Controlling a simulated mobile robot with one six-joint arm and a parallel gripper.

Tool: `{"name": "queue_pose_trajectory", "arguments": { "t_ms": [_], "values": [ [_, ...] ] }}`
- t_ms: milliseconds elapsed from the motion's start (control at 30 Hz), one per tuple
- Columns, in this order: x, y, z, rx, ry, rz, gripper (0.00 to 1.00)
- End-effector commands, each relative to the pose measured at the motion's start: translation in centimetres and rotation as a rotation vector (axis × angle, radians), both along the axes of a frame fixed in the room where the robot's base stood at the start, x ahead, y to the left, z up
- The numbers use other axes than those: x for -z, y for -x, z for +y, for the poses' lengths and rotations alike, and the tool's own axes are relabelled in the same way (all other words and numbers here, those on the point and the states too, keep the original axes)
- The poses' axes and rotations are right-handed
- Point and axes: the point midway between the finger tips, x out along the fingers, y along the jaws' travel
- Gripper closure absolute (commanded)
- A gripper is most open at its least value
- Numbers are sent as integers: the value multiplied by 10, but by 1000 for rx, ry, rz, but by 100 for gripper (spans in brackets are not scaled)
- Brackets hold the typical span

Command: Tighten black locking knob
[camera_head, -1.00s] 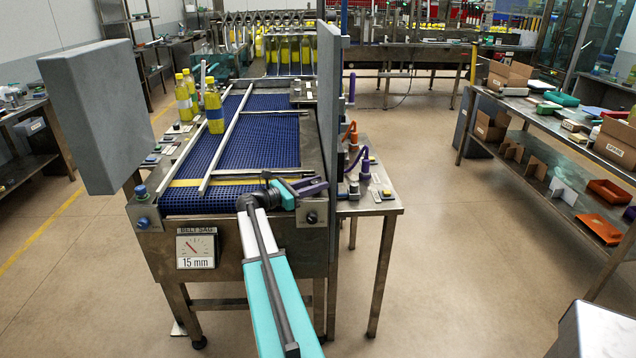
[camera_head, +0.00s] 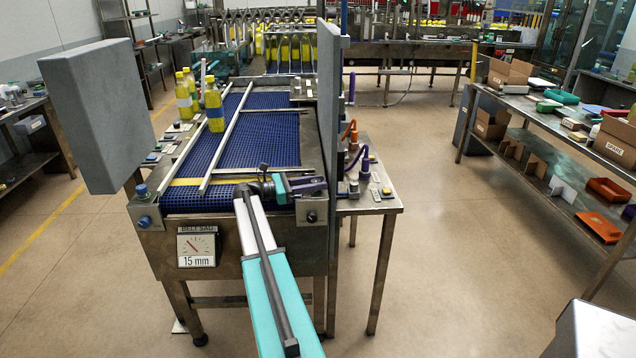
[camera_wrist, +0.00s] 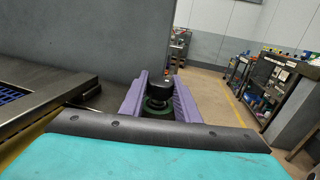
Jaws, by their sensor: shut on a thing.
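My gripper (camera_head: 312,186), with purple fingers, is at the near right corner of the blue belt conveyor (camera_head: 251,150). In the wrist view a black knob (camera_wrist: 158,88) stands between the purple fingers, with a dark green ring (camera_wrist: 157,107) below it. My gripper (camera_wrist: 158,92) is shut on this knob. In the head view the fingers hide the held knob. Another dark round knob (camera_head: 311,217) is on the conveyor's front right end, below the gripper. A blue knob (camera_head: 144,222) is on the front left end.
A gauge marked belt sag (camera_head: 196,247) reads 15 mm. Tall grey panels stand at left (camera_head: 100,115) and right (camera_head: 328,130) of the conveyor. Yellow bottles (camera_head: 213,105) stand at the belt's left. A side table (camera_head: 370,197) is at right; the floor beyond is open.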

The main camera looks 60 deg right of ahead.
Motion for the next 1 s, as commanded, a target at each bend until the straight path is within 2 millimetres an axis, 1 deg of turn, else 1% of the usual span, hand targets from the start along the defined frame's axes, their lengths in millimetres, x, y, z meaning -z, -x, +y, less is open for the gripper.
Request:
{"name": "queue_pose_trajectory", "arguments": {
  "t_ms": [33,100,133,200,233,500,667,867,1000],
  "values": [
    [-5,-6,0,-14,9,2,94],
    [-5,-6,0,-14,9,2,94],
    [-5,-6,0,-14,9,2,68],
    [-5,-6,0,-12,8,3,56],
    [-4,-5,0,-12,7,2,52],
    [-2,-2,0,-5,4,2,52],
    [-1,-4,2,-5,3,1,52],
    [0,-15,15,-4,3,1,52],
    [0,-29,29,-6,3,1,52]
  ]
}}
